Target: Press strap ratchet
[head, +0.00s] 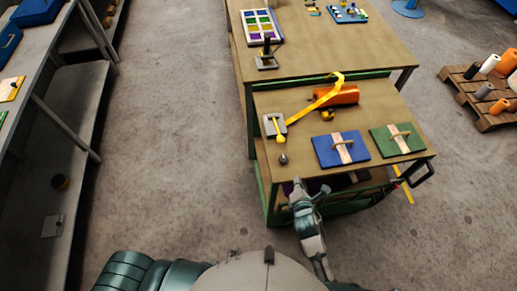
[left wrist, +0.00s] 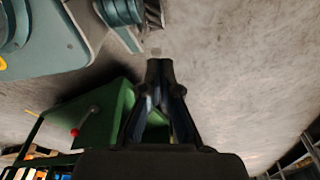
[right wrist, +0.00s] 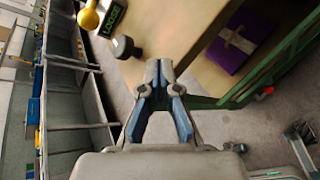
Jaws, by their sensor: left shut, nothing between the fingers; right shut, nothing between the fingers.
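A small grey-plated device with a yellow lever ball, apparently the strap ratchet (head: 270,122), sits at the left front of the cart top. A yellow strap (head: 305,112) runs from it to an orange block (head: 340,95). In the right wrist view its yellow ball (right wrist: 91,19) is at the top left, beside a green label reading LOOSE (right wrist: 113,18). My right gripper (head: 297,181) is shut and empty at the cart's front edge, below and apart from the ratchet; it also shows in the right wrist view (right wrist: 158,64). My left gripper (left wrist: 159,64) is shut and empty, outside the head view.
A dark knob (head: 284,159) stands between the ratchet and my right gripper. Blue (head: 325,155) and green (head: 383,146) boards with wooden handles lie to the right. A purple board (right wrist: 235,50) is on the shelf below. A larger table (head: 330,50) stands behind; floor at left is clear.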

